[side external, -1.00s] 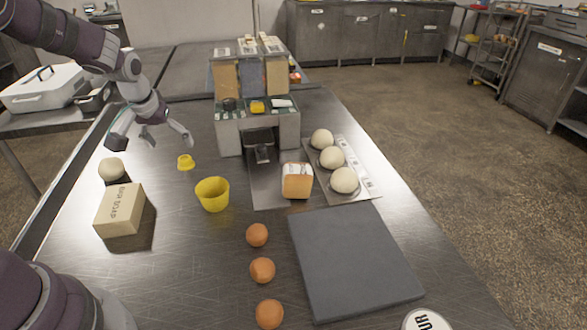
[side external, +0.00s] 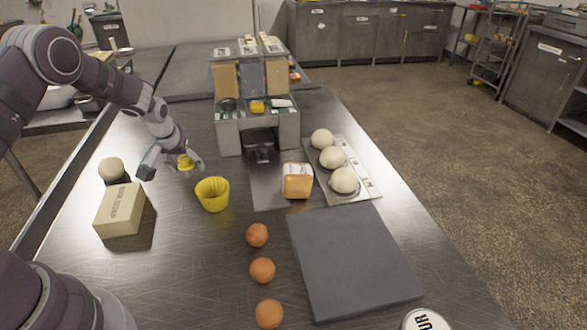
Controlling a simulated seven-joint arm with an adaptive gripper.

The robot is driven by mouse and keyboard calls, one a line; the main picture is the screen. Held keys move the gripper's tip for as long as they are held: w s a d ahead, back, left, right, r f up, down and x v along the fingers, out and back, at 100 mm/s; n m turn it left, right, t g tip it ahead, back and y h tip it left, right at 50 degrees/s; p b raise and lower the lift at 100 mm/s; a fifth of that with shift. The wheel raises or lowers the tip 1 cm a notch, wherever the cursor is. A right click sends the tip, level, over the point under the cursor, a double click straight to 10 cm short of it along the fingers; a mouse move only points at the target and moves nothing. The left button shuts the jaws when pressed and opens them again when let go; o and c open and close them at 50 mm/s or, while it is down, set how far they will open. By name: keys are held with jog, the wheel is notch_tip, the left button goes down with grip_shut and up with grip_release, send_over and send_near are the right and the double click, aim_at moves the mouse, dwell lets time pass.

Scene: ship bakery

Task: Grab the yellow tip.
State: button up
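The yellow tip (side external: 185,162) is a small yellow piece on the metal table, left of the dispenser. My gripper (side external: 172,172) is low over the table with its fingers spread apart, one on each side of the yellow tip. The fingers look open, and I cannot tell whether either touches the tip. Part of the tip is hidden by the gripper.
A yellow cup (side external: 212,194) stands close in front of the gripper. A soap box (side external: 120,209) and a dough ball (side external: 112,169) are to the left. A dispenser (side external: 230,135), bread loaf (side external: 297,181) and grey board (side external: 355,260) are to the right.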

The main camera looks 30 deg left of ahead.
jog(key=c, duration=0.5)
jog(key=shift+r, duration=0.1)
